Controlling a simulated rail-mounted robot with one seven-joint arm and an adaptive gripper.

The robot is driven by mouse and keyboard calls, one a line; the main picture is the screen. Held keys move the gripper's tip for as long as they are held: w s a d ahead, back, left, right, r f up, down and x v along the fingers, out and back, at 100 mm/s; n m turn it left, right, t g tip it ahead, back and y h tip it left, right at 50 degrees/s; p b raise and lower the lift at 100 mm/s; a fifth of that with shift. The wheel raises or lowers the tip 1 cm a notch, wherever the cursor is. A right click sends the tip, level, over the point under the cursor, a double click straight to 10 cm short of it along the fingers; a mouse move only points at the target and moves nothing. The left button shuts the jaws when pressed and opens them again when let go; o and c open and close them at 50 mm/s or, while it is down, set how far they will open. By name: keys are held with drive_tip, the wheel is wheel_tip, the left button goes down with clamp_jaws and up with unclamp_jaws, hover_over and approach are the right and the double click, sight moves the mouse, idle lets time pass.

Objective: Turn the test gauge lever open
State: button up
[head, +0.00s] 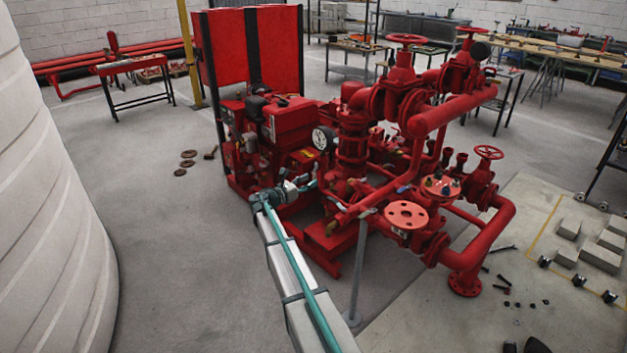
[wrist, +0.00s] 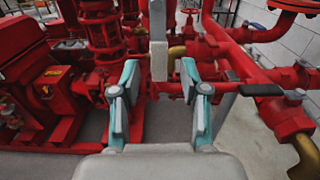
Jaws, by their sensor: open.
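A round white-faced gauge (head: 324,139) stands above the red pump pipework in the head view, just beyond my gripper (head: 308,184). In the wrist view my gripper (wrist: 160,82) is open, its two teal-and-grey fingers spread apart. A grey upright bar (wrist: 158,55) shows between and beyond the fingertips. It may be the test gauge lever, but I cannot tell for certain. No contact between the fingers and the bar is visible. The gauge face is not recognisable in the wrist view.
A dark lever handle (wrist: 262,90) on a brass-ended valve lies right of my gripper. A blue handle (wrist: 258,26) is farther back. The red engine (head: 285,120) stands at left, and a flanged pipe (head: 406,215) at right. Open floor (head: 170,230) lies left of the pumpset.

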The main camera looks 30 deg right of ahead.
drive_tip(key=s+a, duration=0.1)
drive_tip(key=a, duration=0.7)
drive_tip(key=shift+s+a, duration=0.2)
drive_tip(key=shift+m, duration=0.3)
